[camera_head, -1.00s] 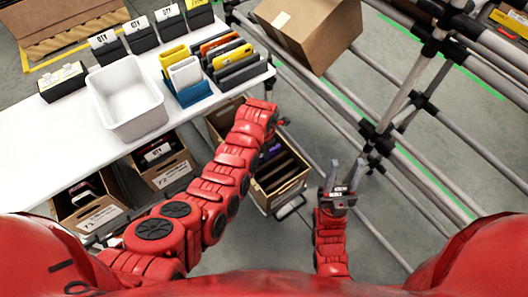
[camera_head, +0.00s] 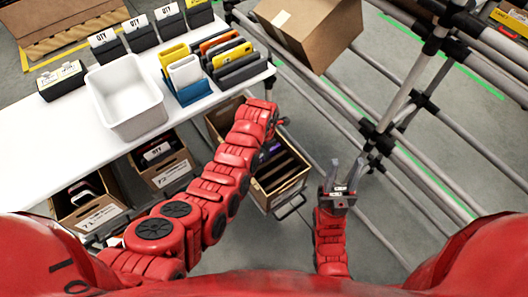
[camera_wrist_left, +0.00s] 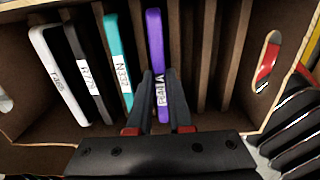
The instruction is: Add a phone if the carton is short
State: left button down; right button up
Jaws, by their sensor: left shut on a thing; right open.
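In the left wrist view, my left gripper (camera_wrist_left: 160,105) is shut on a purple phone (camera_wrist_left: 155,45) with a white label. The phone stands upright in a slot of a brown carton (camera_wrist_left: 30,130). To its left in the carton stand a teal phone (camera_wrist_left: 118,55), a dark phone (camera_wrist_left: 85,70) and a white phone (camera_wrist_left: 58,75). The slots to its right look empty. In the head view the carton (camera_head: 290,186) sits below the table's right end, partly hidden by my left arm. My right gripper (camera_head: 342,175) is open and empty, right of the carton.
A white table (camera_head: 50,120) carries a white bin (camera_head: 128,100) and holders with several phones (camera_head: 225,58). Two other cartons (camera_head: 165,170) (camera_head: 90,200) stand below it. A closed cardboard box (camera_head: 310,30) and grey pipe racking (camera_head: 400,100) are at the right.

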dwell(0.4)
pick_arm(q)
jog(key=c, duration=0.8)
grip_release()
jog(key=shift+o, duration=0.2)
notch_tip(320, 180, up, 17)
jog(key=p, duration=0.6)
jog(key=shift+r, duration=0.2)
jog(key=shift+p, duration=0.3)
